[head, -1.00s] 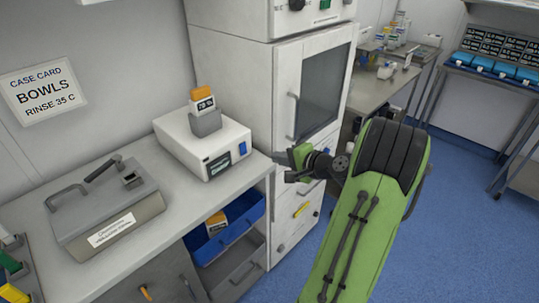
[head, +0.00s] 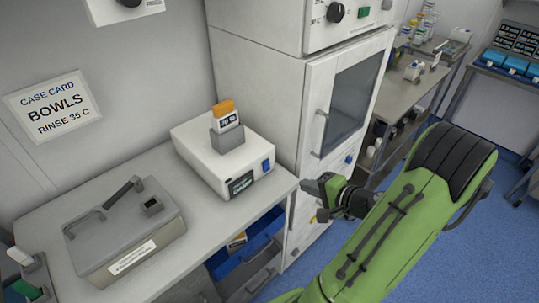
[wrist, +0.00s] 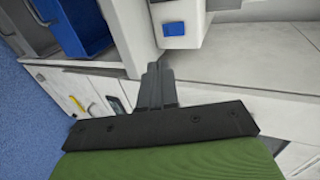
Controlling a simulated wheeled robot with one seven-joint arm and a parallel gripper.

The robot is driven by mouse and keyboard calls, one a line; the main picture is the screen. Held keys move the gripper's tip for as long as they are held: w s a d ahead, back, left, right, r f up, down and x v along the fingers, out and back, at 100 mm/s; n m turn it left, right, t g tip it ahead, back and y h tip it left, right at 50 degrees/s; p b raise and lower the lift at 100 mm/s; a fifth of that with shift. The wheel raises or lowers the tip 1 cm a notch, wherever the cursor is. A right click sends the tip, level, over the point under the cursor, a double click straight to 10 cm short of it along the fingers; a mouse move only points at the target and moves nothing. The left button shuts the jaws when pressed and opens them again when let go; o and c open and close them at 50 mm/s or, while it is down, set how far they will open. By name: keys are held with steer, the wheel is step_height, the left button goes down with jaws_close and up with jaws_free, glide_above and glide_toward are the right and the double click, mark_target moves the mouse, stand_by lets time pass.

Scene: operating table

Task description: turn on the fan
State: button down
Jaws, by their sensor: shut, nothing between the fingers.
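Nothing in view is clearly a fan. The tall white cabinet (head: 256,90) has a dark window door, and above the door a panel with a black knob (head: 336,12) and a green switch (head: 363,12). My gripper (head: 309,185) is shut and empty, in front of the cabinet's lower part, near the worktop's right end. In the wrist view its closed fingers (wrist: 154,70) point toward a white box (wrist: 178,10) with a blue switch (wrist: 180,29), apart from it. That box (head: 205,165) stands on the worktop in the head view, its blue switch (head: 266,166) facing front.
A grey lidded bath (head: 130,240) sits on the worktop (head: 190,200) at left. A grey holder with an orange-topped container (head: 227,117) stands on the white box. A blue drawer (head: 250,245) is open below. Blue floor (head: 460,240) is free at right.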

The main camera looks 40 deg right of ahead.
mark_target(268, 166)
steer(key=x, duration=0.9)
steer(key=r+x, duration=0.1)
steer(key=x, duration=0.3)
steer(key=shift+w+a+f+b, duration=0.1)
steer(key=shift+w+b, duration=0.3)
steer(key=shift+w+f+t+b, duration=0.1)
steer(key=shift+f+t+b, duration=0.25)
steer(key=shift+b, duration=0.7)
steer(key=shift+r+p, duration=0.95)
steer(key=shift+r, duration=0.2)
steer(key=shift+f, duration=0.1)
